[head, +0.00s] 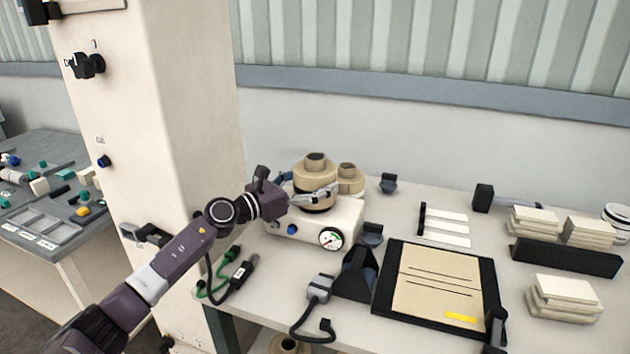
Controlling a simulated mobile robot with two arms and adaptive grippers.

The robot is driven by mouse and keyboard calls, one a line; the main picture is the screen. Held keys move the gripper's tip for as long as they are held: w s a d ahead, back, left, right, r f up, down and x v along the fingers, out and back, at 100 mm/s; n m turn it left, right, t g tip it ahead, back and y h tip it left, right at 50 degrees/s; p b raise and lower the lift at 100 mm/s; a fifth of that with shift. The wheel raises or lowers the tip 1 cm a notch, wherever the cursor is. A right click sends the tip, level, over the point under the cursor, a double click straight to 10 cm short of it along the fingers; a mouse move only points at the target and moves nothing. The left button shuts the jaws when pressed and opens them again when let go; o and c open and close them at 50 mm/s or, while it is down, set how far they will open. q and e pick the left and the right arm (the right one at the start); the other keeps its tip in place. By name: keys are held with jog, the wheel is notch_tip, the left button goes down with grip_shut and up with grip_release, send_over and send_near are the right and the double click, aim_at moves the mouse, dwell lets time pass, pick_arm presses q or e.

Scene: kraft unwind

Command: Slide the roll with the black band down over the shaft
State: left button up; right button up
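A tan kraft roll (313,175) with a narrower raised core and a dark band low on its side is at the white machine (345,222). A second tan roll (351,178) stands behind to the right. My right gripper is not in view.
The machine has a round gauge (331,237) and a blue knob. A black-framed board with brown paper (438,283) lies to the right, with stacks of pale blocks (563,298) beyond. A beige pillar (165,150) stands left of the table. Another tan roll (288,345) is below the table's front edge.

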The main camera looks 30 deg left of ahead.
aim_at(298, 190)
pick_arm(q)
jog(key=shift+f+b, duration=0.2)
jog(key=shift+b, duration=0.25)
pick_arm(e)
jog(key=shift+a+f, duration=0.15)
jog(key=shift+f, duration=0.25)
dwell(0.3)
pick_arm(q)
jog(key=shift+f, duration=0.15)
jog(key=o, duration=1.4)
jog(key=shift+c, duration=0.2)
jog(key=o, duration=0.3)
jog(key=shift+f, duration=0.15)
jog(key=shift+s+a, duration=0.1)
jog(key=shift+s, duration=0.1)
jog(key=shift+v, duration=3.85)
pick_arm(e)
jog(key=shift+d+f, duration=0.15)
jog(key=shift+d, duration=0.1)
